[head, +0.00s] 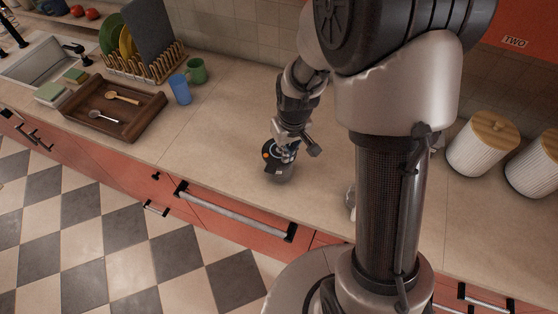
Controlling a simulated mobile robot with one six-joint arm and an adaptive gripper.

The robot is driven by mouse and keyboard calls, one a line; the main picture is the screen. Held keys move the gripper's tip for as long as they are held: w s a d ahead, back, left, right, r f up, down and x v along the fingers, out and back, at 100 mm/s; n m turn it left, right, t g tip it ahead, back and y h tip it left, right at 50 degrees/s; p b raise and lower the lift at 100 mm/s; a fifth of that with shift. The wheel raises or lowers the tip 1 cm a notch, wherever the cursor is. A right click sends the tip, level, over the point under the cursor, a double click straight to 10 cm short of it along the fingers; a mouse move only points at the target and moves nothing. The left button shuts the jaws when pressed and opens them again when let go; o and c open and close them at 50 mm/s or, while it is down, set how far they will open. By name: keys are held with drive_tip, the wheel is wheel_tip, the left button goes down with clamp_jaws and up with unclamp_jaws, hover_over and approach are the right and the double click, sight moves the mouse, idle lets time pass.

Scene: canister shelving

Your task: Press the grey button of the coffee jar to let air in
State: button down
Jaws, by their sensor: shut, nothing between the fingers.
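The coffee jar (279,174) is a dark, squat canister with an orange spot on its lid, standing on the beige counter near its front edge. My gripper (286,155) is shut, points down and is right over the lid, at or very near it. The grey button is not clearly visible; the gripper covers the middle of the lid. I cannot tell whether the fingertips touch the button.
A blue cup (180,89), a green mug (196,71) and a wooden tray (116,108) with spoons are to the left. A dish rack (142,68) stands behind. White ribbed canisters (481,145) stand at the right. The counter around the jar is mostly clear.

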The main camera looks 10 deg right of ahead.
drive_tip(key=shift+f+b, duration=1.15)
drive_tip(key=shift+f, duration=0.15)
idle(0.4)
wheel_tip(320, 180, up, 9)
drive_tip(key=p, duration=0.6)
idle(0.4)
idle(0.6)
drive_tip(key=shift+r, duration=0.1)
drive_tip(key=s+r+m+t+b, duration=0.1)
drive_tip(key=s+r+t+b, duration=0.1)
drive_tip(key=s+b, duration=1.4)
drive_tip(key=s+r, duration=0.1)
drive_tip(key=s, duration=0.3)
drive_tip(key=shift+s+r+m+t, duration=0.2)
drive_tip(key=shift+s+m+t, duration=0.15)
drive_tip(key=shift+m+t, duration=0.05)
